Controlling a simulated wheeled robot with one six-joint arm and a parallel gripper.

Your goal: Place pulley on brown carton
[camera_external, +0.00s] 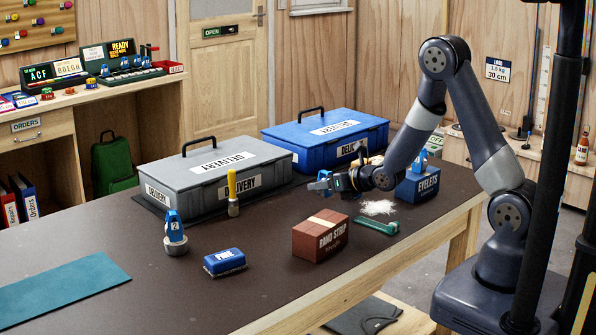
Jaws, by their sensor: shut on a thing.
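My gripper (338,182) is above the table, pointing left, and is shut on a small blue and silver-grey thing that looks like the pulley (322,181). The jaws hide part of it. The brown carton (308,243) stands on the table below and near the front edge, with a pale band across its top and lettering on its side. The pulley is above and behind the carton, apart from it. The carton's top looks free.
A grey delivery case (215,180) and a blue delivery case (325,135) stand behind. A blue eyelets box (418,188), white powder (377,207) and green tool (376,226) lie right. A blue brush (224,262), numbered blue piece (174,230) and yellow-handled tool (232,192) stand left.

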